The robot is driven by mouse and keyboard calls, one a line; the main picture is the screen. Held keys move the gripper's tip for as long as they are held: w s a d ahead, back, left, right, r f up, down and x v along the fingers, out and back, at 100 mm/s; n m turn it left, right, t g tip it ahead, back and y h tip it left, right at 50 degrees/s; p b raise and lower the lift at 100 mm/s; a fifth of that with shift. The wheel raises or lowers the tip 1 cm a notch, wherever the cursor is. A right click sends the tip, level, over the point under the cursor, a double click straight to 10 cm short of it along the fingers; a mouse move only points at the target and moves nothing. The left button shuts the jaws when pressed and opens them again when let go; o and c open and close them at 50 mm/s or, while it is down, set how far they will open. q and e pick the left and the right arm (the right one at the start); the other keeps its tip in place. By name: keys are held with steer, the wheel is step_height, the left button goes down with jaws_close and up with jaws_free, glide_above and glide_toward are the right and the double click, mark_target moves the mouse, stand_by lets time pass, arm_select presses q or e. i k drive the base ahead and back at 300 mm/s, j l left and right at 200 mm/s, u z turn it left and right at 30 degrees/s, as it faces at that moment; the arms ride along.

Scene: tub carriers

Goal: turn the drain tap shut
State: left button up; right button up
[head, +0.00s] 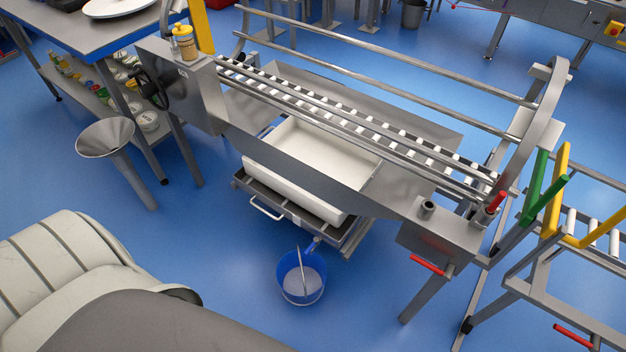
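A small blue part (313,243), which looks like the drain tap, sits at the front lower edge of the steel frame under a white tub (290,190). It is too small to tell whether it is open or shut. A blue bucket (288,268) stands on the floor just below and to its left, with pale contents. A thin grey streak or rod (301,268) reaches down into the bucket; I cannot tell whether it is liquid or solid. Neither of my grippers is in view.
A roller conveyor (360,125) with rails runs above the tub. Red levers (428,265) and coloured posts (545,205) stand at the right. A steel funnel (105,137) stands at the left by a shelved bench (75,35). Blue floor in front of the bucket is clear.

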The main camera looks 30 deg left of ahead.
mark_target(316, 241)
steer(key=u, duration=0.95)
